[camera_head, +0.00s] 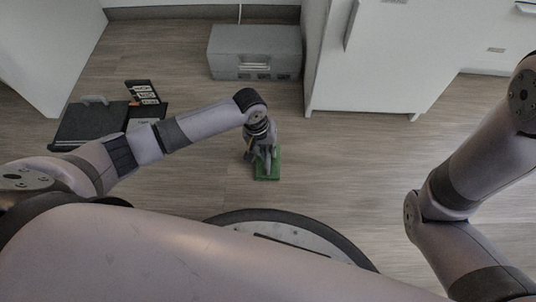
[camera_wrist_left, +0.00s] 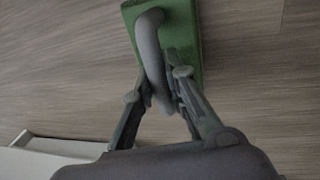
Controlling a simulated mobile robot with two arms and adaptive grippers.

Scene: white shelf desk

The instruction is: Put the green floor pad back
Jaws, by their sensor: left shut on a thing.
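The green floor pad (camera_head: 267,174) lies on or just above the wooden floor in the middle of the head view, and I cannot tell whether it touches the floor. In the left wrist view the pad (camera_wrist_left: 183,35) is a green rectangle with a curved grey handle (camera_wrist_left: 150,50) on it. My left gripper (camera_head: 264,156) is over the pad, and in the left wrist view its two fingers (camera_wrist_left: 158,92) are closed around the handle. My right gripper is outside both views; only part of my right arm shows.
A grey box (camera_head: 255,52) stands at the back against the wall. A white cabinet (camera_head: 385,60) stands right of it. A dark case (camera_head: 92,124) with an upright panel (camera_head: 143,92) sits at the left. The floor (camera_head: 350,165) right of the pad is clear.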

